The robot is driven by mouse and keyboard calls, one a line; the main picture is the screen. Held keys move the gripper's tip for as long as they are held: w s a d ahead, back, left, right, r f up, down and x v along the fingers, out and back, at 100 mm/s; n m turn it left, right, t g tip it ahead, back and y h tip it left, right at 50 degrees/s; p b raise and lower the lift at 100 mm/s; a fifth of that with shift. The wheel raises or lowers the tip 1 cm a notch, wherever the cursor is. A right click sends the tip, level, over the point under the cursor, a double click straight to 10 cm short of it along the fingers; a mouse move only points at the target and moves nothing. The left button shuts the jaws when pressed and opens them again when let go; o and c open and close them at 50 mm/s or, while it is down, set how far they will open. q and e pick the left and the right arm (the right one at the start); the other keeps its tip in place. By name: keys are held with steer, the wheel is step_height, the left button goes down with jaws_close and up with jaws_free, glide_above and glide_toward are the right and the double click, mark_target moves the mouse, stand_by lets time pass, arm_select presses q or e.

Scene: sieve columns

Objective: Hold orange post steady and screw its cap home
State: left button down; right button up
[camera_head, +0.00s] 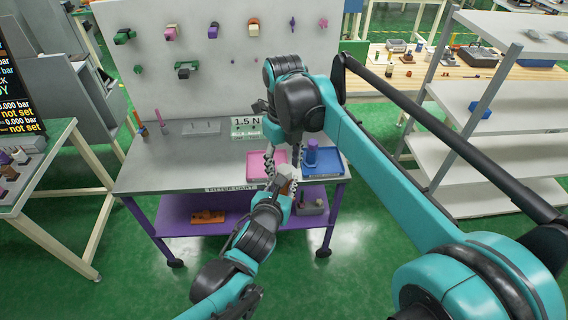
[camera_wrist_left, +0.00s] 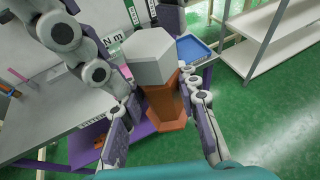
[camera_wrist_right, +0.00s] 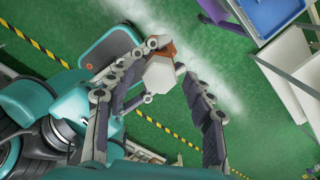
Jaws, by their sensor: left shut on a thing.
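The orange post (camera_wrist_left: 165,106) stands between the two fingers of my left gripper (camera_wrist_left: 163,98), which is shut on it. A pale grey hexagonal cap (camera_wrist_left: 150,58) sits on the post's top; whether it is fully seated cannot be told. In the right wrist view the cap (camera_wrist_right: 159,75) covers most of the post, with a little orange (camera_wrist_right: 168,48) showing. My right gripper (camera_wrist_right: 168,62) is open, its fingers spread on either side of the cap. In the head view the cap (camera_head: 288,171) is below my right gripper (camera_head: 283,157), in front of the cart.
A pegboard (camera_head: 200,85) rises behind. White shelves (camera_head: 470,150) stand at right. Green floor in front is clear.

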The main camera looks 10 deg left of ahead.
steer(key=shift+r, duration=0.1)
steer(key=shift+r, duration=2.2)
